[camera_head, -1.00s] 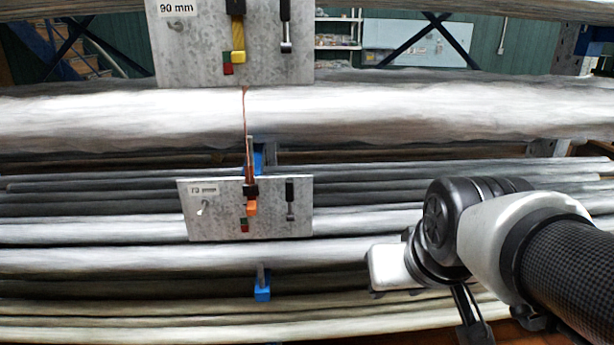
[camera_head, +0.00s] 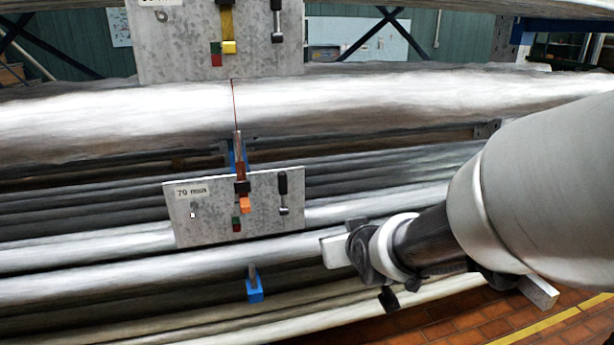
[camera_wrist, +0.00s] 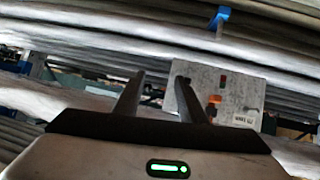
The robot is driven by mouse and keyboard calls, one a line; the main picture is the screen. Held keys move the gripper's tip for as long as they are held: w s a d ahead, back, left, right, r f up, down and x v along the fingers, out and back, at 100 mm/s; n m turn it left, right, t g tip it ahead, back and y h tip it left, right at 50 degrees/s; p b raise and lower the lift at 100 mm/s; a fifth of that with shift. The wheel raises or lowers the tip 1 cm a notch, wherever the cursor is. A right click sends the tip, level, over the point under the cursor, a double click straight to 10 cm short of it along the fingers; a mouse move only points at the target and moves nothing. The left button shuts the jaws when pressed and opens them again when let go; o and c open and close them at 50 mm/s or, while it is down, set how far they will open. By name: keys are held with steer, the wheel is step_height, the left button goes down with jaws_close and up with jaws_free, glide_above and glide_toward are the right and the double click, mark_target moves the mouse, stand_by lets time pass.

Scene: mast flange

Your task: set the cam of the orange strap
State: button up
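The orange cam (camera_head: 244,204) sits on the lower grey plate (camera_head: 212,222), labelled 70 mm, below a dark clamp body. A brown-orange strap (camera_head: 238,147) runs up from it as a thin line. A red and green marker (camera_head: 236,224) lies just below the cam. In the wrist view, the plate (camera_wrist: 244,88) and orange cam (camera_wrist: 214,100) appear upside down, beyond the right finger. My gripper (camera_wrist: 160,82) is open, its two fingers apart with nothing between them. In the head view it is right of the plate and apart from it; its fingers are hard to make out there.
An upper plate (camera_head: 180,48) carries a yellow cam (camera_head: 229,47) and a black-handled tool. A similar tool (camera_head: 283,192) is on the lower plate's right side. Long grey pipes (camera_head: 400,105) cross behind. A blue block (camera_head: 254,290) lies below the plate.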

steer(key=w+a+t+y+b, duration=0.1)
steer(key=w+a+t+y, duration=0.15)
steer(key=a, duration=0.25)
steer(key=t+y+b, duration=0.1)
steer(key=t, duration=0.3)
glide_toward(283, 180)
steer(key=p+x, duration=0.2)
steer(key=x, duration=0.7)
steer(key=shift+w, duration=0.1)
jaws_close()
